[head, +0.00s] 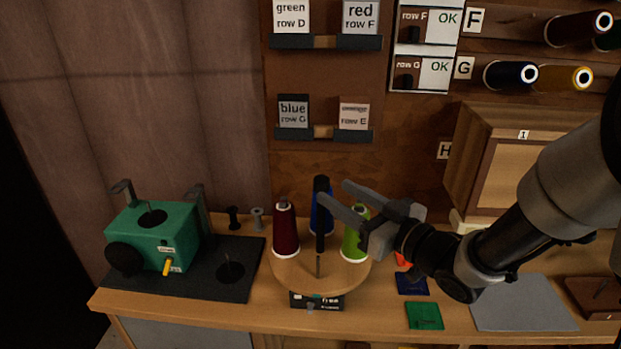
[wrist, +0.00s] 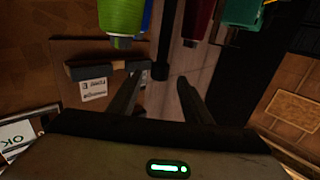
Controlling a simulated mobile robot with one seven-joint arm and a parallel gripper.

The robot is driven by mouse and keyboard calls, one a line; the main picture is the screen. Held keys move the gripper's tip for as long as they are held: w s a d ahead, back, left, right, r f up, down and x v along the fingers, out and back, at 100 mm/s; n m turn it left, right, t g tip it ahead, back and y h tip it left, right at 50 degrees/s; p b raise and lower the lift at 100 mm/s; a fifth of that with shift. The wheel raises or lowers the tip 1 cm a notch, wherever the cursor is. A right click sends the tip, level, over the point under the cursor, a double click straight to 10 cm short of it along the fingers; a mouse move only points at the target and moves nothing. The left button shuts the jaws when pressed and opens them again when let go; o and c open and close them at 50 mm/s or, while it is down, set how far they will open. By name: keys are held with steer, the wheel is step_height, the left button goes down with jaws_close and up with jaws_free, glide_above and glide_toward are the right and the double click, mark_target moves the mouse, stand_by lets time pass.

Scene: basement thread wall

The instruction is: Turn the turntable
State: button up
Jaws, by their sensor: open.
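The turntable (head: 318,284) is a round wooden disc on a small dark base at the middle of the bench. It carries a dark red spool (head: 286,232), a blue spool (head: 328,222) and a lime green spool (head: 355,240). A black upright post (head: 319,240) rises from the disc in front of the blue spool. My gripper (head: 333,191) reaches in from the right, open, with its fingertips near the post's top. In the wrist view the post (wrist: 161,70) shows between the spread fingertips (wrist: 160,78); I cannot tell whether they touch it. The fingers partly cover the blue and green spools.
A green winder box (head: 150,238) stands on a dark mat at the left. Coloured cards (head: 424,315) and a grey mat (head: 520,303) lie at the right. A wooden cabinet (head: 500,160) and label shelves (head: 325,42) are on the wall behind.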

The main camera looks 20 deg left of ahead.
steer(key=x, duration=1)
steer(key=shift+b, duration=0.4)
steer(key=shift+w, duration=0.1)
jaws_close()
